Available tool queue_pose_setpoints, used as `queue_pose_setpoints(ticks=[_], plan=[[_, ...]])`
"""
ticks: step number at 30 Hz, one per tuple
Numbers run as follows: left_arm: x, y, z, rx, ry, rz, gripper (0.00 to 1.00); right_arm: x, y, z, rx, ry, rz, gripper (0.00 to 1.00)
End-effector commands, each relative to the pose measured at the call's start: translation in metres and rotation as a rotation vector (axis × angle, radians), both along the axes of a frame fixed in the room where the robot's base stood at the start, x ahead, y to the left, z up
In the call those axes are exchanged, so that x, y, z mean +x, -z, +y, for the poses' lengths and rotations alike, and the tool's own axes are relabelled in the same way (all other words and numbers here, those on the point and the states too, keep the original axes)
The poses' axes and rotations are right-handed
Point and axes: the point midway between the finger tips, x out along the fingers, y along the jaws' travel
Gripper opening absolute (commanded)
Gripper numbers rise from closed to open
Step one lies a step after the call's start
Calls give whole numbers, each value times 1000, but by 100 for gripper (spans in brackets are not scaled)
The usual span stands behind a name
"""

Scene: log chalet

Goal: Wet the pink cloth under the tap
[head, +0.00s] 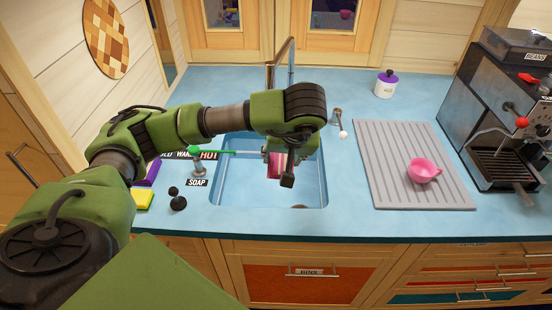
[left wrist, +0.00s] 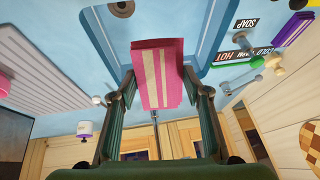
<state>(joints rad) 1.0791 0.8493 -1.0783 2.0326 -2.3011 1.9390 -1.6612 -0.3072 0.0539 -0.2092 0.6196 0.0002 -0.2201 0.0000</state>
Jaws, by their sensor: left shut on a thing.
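My left gripper (head: 278,160) is over the sink and shut on the pink cloth (head: 273,168). In the left wrist view the cloth (left wrist: 170,85), pink with cream stripes, is pinched between both fingers (left wrist: 158,88). The blue sink (head: 242,192) lies below it. The tall metal tap (head: 291,62) rises at the back of the sink, partly hidden behind my arm. No water stream is visible. A green lever (head: 218,152) stands by the COLD, WARM, HOT labels left of the sink. My right gripper is out of view.
A soap pump (head: 177,200), yellow sponge (head: 144,199) and purple item (head: 152,173) stand left of the sink. On the right are a grey ribbed mat (head: 385,150) with a pink cup (head: 424,171), a lidded jar (head: 385,84) and a coffee machine (head: 505,120).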

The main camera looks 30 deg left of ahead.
Motion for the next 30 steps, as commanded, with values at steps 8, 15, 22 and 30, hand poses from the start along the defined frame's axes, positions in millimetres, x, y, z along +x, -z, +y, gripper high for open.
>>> queue_pose_setpoints(ticks=[8, 15, 22, 30], plan=[[10, 2, 8, 12, 1, -10, 27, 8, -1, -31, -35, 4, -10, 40], [25, 7, 26, 13, 0, -9, 27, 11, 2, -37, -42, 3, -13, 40], [40, 12, 43, 13, -1, -10, 27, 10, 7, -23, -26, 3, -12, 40], [58, 17, 63, 12, 0, -9, 27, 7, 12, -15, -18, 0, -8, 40]])
